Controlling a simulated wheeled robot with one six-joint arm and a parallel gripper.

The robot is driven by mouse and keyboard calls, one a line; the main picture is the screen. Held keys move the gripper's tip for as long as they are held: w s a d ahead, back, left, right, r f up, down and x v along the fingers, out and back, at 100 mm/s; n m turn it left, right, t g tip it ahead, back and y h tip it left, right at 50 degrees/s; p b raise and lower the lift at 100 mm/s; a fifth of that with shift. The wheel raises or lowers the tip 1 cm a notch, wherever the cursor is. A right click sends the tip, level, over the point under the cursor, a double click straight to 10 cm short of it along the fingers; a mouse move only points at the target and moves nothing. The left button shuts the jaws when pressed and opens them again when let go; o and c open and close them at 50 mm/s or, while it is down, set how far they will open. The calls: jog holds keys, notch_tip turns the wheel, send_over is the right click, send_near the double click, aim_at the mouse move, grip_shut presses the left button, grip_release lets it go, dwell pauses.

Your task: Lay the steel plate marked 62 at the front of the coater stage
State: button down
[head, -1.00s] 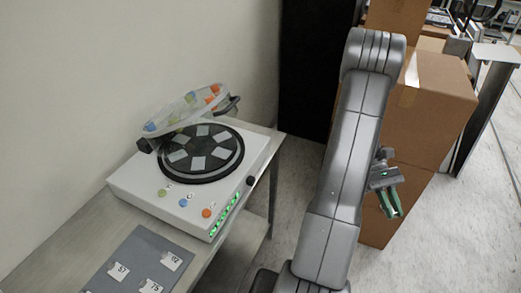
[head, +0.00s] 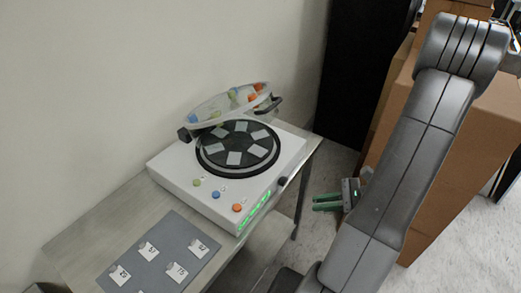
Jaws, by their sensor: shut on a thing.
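The coater is a white box with a black round stage (head: 237,171) under a raised clear lid (head: 218,105). Several pale square patches sit in a ring on the stage; I cannot tell whether they are plates or recesses. My gripper (head: 320,202), with green fingers, is to the right of the coater, beyond the table edge and pointing left towards it. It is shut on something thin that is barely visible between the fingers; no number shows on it.
A grey mat (head: 150,268) with several small numbered plates lies on the table (head: 105,215) in front of the coater. Orange, blue and green buttons line the coater's front. Cardboard boxes (head: 455,170) and a black cabinet (head: 362,70) stand to the right and behind.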

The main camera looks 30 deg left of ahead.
jog(key=w+a+r+m+t, duration=0.5)
jog(key=w+a+r+t, duration=0.1)
jog(key=a, duration=0.2)
jog(key=p, duration=0.3)
send_near(256, 150)
jog(key=shift+y, duration=0.4)
jog(key=a, duration=0.4)
jog(key=shift+w+a, duration=0.3)
jog(key=shift+a, duration=0.85)
jog(key=a, duration=0.2)
jog(key=shift+w+a+r+p, duration=0.1)
jog(key=shift+w+a+p, duration=0.05)
jog(key=shift+a+p, duration=0.25)
jog(key=shift+f, duration=0.6)
jog(key=shift+w+d+f, duration=0.1)
jog(key=shift+d+f, duration=0.05)
jog(key=shift+f, duration=0.1)
